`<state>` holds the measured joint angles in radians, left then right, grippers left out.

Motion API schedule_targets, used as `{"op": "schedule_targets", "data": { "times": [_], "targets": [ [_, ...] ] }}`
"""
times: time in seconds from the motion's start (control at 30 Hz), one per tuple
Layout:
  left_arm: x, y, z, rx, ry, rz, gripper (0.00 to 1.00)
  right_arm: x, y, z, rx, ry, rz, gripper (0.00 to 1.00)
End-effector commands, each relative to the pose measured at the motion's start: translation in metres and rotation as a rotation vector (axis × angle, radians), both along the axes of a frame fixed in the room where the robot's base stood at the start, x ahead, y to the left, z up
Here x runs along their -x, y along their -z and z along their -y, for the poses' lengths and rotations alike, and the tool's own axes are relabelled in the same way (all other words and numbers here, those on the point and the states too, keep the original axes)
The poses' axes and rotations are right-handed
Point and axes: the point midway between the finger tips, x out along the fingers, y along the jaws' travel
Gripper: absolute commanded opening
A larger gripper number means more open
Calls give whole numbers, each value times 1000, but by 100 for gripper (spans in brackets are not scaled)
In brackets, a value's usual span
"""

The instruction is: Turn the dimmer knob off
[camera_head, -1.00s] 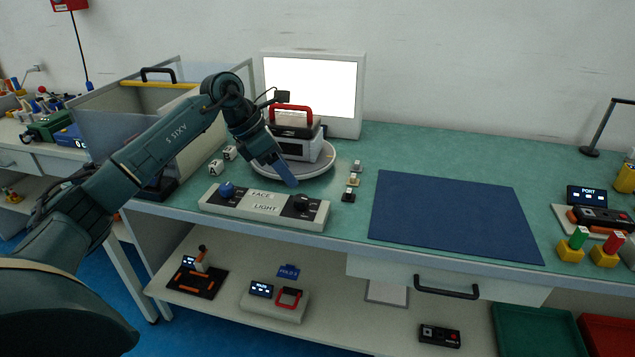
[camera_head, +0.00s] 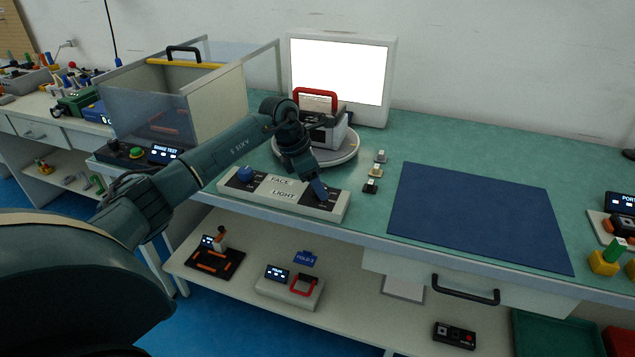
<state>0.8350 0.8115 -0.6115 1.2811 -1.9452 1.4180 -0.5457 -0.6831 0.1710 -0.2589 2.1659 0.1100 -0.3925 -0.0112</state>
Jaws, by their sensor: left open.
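A pale control panel (camera_head: 262,189) lies along the front edge of the green bench, with labels reading FACE and LIGHT. A blue knob (camera_head: 245,174) stands at its left end. The black knob at its right end, on the LIGHT side, is mostly hidden behind my left gripper. My left gripper (camera_head: 319,191) is open and points down over that right end, with its blue-grey fingertip at the black knob's place. I cannot tell whether it touches the knob. My right gripper is not in view.
A round turntable (camera_head: 340,158) with a red-handled device (camera_head: 325,125) stands just behind the panel, before a bright screen (camera_head: 340,70). Small switches (camera_head: 371,186) sit to the right, then a flat blue mat (camera_head: 475,215). A clear-walled box (camera_head: 215,105) stands left.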

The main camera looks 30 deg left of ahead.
Motion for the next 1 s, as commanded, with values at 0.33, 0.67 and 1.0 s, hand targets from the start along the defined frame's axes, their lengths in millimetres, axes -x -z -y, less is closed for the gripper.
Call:
{"op": "schedule_targets", "data": {
  "times": [0.33,0.67,1.0],
  "targets": [
    [-3,8,3,1,0,1,56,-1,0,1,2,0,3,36],
    [-3,8,2,1,0,1,34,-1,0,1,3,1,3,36],
    [-3,8,3,1,-1,0,11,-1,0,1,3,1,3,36]
  ]
}}
